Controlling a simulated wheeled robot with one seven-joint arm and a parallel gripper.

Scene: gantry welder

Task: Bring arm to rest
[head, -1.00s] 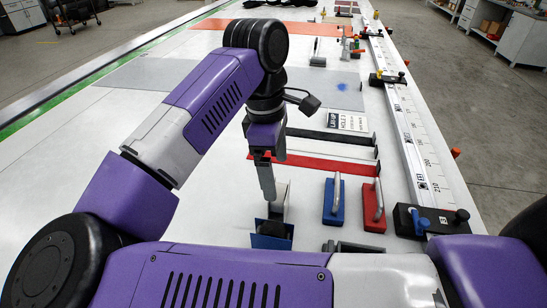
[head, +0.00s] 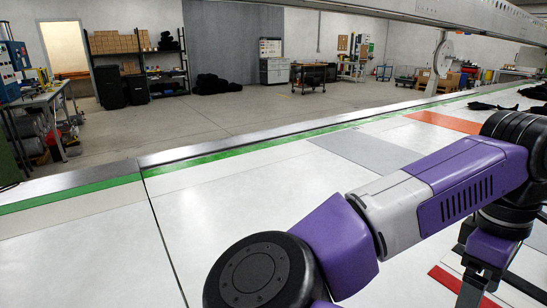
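My purple and grey arm reaches across the lower right of the head view, bent at a black joint near the right edge. My gripper (head: 472,295) hangs from its end at the lower right corner, pointing down above the white table (head: 300,205). Its fingers are partly cut off by the bottom edge of the picture. I see nothing held in the visible part, but I cannot tell how far the fingers are apart. A red strip (head: 455,284) lies on the table beside the gripper.
A grey sheet (head: 365,148) and an orange sheet (head: 445,122) lie on the table. A green stripe (head: 75,199) and metal rail run along its far edge. Beyond are open floor (head: 230,115), a shelf with boxes (head: 135,50) and a workbench (head: 50,95). A gantry beam (head: 420,15) crosses above.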

